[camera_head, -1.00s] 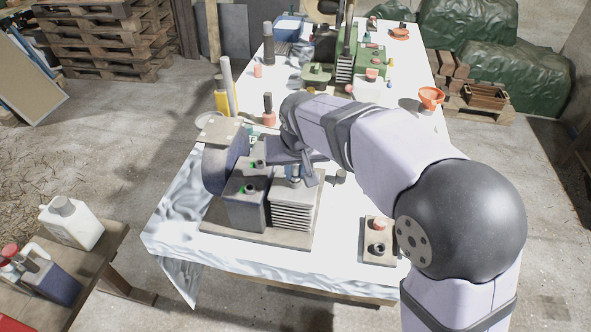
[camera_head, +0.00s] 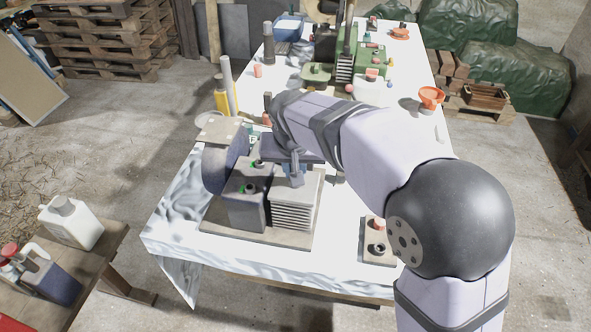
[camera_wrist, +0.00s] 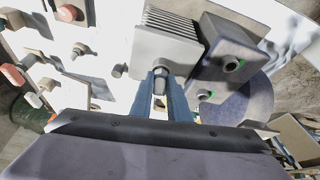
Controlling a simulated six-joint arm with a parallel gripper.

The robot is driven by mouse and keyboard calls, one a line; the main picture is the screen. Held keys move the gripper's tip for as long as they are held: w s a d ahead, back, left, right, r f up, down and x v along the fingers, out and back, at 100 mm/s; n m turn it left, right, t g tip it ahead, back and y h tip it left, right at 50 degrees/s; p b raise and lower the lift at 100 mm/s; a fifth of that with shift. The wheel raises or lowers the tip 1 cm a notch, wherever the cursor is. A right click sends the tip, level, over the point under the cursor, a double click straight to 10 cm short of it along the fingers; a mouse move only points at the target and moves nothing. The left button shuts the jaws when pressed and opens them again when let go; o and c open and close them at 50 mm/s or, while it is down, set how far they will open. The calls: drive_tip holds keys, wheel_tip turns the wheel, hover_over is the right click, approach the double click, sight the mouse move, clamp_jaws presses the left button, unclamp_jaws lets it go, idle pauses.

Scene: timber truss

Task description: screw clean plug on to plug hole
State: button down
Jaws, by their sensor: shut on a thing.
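My gripper (camera_wrist: 160,90) is shut on a small grey plug (camera_wrist: 160,75), gripped between its blue-grey fingers in the wrist view. The fingers point down at the flat face of the finned engine block (camera_wrist: 164,47). In the head view my gripper (camera_head: 296,172) stands over the top of this finned block (camera_head: 291,212). The plug hole is hidden under the plug and fingers. I cannot tell whether the plug touches the block or how deep it sits.
A dark box (camera_head: 248,200) with two green-marked fittings stands left of the finned block. A small wooden holder (camera_head: 369,255) with a reddish piece and a dark ring is at the table's front right. Machinery and containers fill the back; the table's front edge has bare room.

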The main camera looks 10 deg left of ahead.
drive_tip(key=m+h, duration=0.1)
drive_tip(key=m, duration=0.2)
drive_tip(key=shift+a, duration=0.2)
drive_tip(key=m+h, duration=0.1)
drive_tip(key=m, duration=0.2)
drive_tip(key=shift+w+a+r+p, duration=0.1)
drive_tip(key=shift+p, duration=0.25)
drive_tip(key=m+h+p, duration=0.1)
drive_tip(key=m, duration=0.1)
drive_tip(key=m+g+h+p, duration=0.1)
drive_tip(key=m+p, duration=0.1)
drive_tip(key=m, duration=0.1)
drive_tip(key=shift+w+a+r, duration=0.1)
drive_tip(key=shift+r, duration=0.1)
drive_tip(key=m+g+p, duration=0.1)
drive_tip(key=m+p, duration=0.1)
drive_tip(key=shift+a+m+h+p, duration=0.1)
drive_tip(key=shift+m+h+p, duration=0.2)
drive_tip(key=shift+m, duration=0.1)
drive_tip(key=shift+f+m+g+p, duration=0.3)
drive_tip(key=shift+m+p, duration=0.1)
drive_tip(key=shift+m, duration=0.3)
drive_tip(key=shift+r, duration=0.1)
